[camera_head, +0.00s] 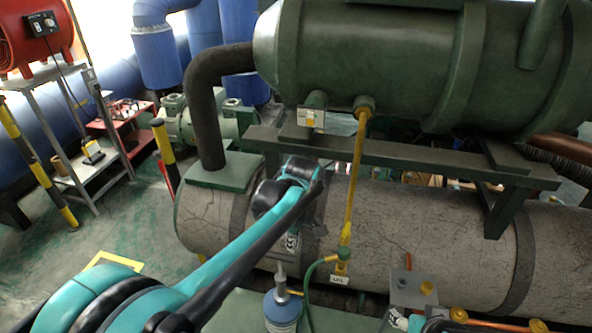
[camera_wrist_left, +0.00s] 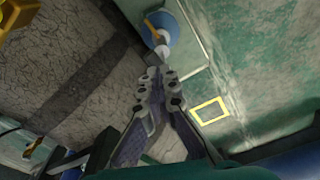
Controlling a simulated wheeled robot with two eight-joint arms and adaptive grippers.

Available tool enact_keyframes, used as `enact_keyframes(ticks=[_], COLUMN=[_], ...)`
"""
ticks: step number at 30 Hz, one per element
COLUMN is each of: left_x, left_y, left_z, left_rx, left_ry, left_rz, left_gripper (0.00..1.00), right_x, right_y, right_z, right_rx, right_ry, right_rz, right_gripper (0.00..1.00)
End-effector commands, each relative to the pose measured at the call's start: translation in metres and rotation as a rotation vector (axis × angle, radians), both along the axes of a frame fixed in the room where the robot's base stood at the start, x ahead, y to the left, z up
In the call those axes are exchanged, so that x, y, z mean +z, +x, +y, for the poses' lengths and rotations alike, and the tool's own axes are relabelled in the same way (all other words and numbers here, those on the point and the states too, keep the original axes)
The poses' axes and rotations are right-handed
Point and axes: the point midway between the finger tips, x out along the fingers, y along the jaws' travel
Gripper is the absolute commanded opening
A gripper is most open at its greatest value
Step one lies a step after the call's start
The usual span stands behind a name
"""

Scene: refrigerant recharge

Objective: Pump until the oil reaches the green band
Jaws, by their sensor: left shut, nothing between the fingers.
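A blue pump (camera_head: 282,312) with a pale upright top and an orange-yellow side piece stands at the bottom centre. It also shows at the top of the left wrist view (camera_wrist_left: 160,28). My left gripper (camera_head: 291,244) is shut and empty, just above the pump's top. In the left wrist view its fingertips (camera_wrist_left: 160,74) are together, pointing at the pale top; contact cannot be told. A green hose (camera_head: 308,290) loops up to a fitting on a yellow pipe (camera_head: 355,180). My right gripper (camera_head: 398,320) is partly in view at the bottom edge. I cannot make out an oil level or green band.
A cracked grey cylinder (camera_head: 440,225) lies behind the pump, under a large green tank (camera_head: 400,60) on a frame. A yellow floor square (camera_wrist_left: 210,110) and open green floor are left.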

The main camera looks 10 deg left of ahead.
Motion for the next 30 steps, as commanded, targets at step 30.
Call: enact_keyframes(ticks=[30], left_x=[0.015], left_y=[0.015], left_z=[0.031], left_rx=[0.001], left_ry=[0.001], left_rz=[-0.002], left_gripper=[0.0], right_x=[0.081], right_y=[0.0], right_z=[0.0], right_rx=[0.0], right_ry=[0.0], right_rz=[0.0], right_gripper=[0.6])
